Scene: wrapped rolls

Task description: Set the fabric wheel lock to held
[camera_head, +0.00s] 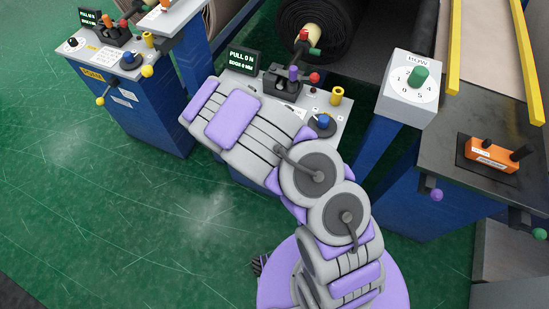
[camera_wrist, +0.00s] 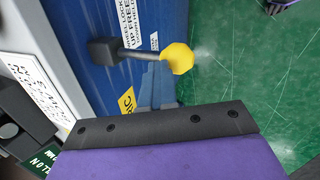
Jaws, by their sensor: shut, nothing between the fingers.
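In the wrist view, a lever with a yellow faceted knob (camera_wrist: 177,58) sticks out from a dark pivot block (camera_wrist: 103,50) on a blue panel. A label (camera_wrist: 132,18) beside it reads in part "wheel lock", "up free", "held". A yellow tag (camera_wrist: 126,101) shows "RIC". In the picture the lever points right, away from the console top; I cannot tell its setting. My gripper (camera_wrist: 165,123), a dark edge with a purple body, is shut and empty just below the knob, apart from it as far as shows. In the head view my arm hides the gripper and the middle console's front.
The middle console (camera_head: 335,107) carries switches and a screen (camera_head: 244,60). A left console (camera_head: 98,62) has a yellow-knobbed lever (camera_head: 101,101). A dial box (camera_head: 408,88) and a dark bench (camera_head: 470,135) stand right. A dark roll (camera_head: 340,25) lies behind. Green floor (camera_head: 180,215) is open at left.

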